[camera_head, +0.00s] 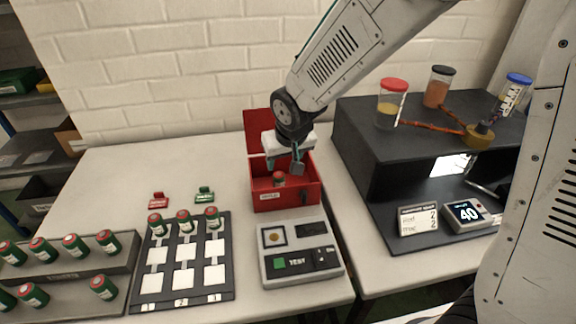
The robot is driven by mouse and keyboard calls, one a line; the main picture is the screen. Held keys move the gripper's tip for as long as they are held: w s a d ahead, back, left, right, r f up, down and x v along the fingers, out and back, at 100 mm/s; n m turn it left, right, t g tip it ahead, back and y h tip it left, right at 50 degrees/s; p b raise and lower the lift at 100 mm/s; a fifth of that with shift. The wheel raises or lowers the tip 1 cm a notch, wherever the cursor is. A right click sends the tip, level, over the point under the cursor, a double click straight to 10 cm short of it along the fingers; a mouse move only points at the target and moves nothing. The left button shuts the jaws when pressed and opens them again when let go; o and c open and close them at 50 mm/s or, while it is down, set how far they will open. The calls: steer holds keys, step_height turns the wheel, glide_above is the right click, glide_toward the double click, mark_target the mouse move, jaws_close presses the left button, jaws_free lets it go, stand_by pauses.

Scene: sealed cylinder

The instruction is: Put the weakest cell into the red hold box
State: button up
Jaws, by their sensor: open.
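The red hold box (285,199) stands at the back middle of the white table with its lid raised. A green cell with a red top (279,179) is inside the box, upright as far as I can see. My gripper (287,163) is open, just above the box opening and close to that cell. I cannot tell whether its fingers touch the cell. Three similar cells (184,221) stand in the back row of a black tray (141,291) with white squares and numbered columns. Several more cells (75,245) stand in a grey rack (65,285) at the left.
A grey tester (299,262) with a green TEST button stands in front of the box. Red (158,200) and green (204,195) tags lie behind the tray. A black shelf (360,150) with jars and a display reading 40 (467,213) is at the right. The table's back left is clear.

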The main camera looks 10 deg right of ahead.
steer(key=s+d+r+m+g+h, duration=0.1)
steer(key=s+d+r, duration=0.6)
steer(key=s+d, duration=0.15)
steer(key=s+d+r+m+g, duration=0.1)
steer(key=s+d+r, duration=0.55)
steer(key=s, duration=0.25)
steer(key=s+d+r+g, duration=0.1)
steer(key=s+d, duration=0.1)
steer(key=s, duration=0.8)
steer(key=shift+s+d, duration=0.15)
steer(key=shift+s, duration=0.2)
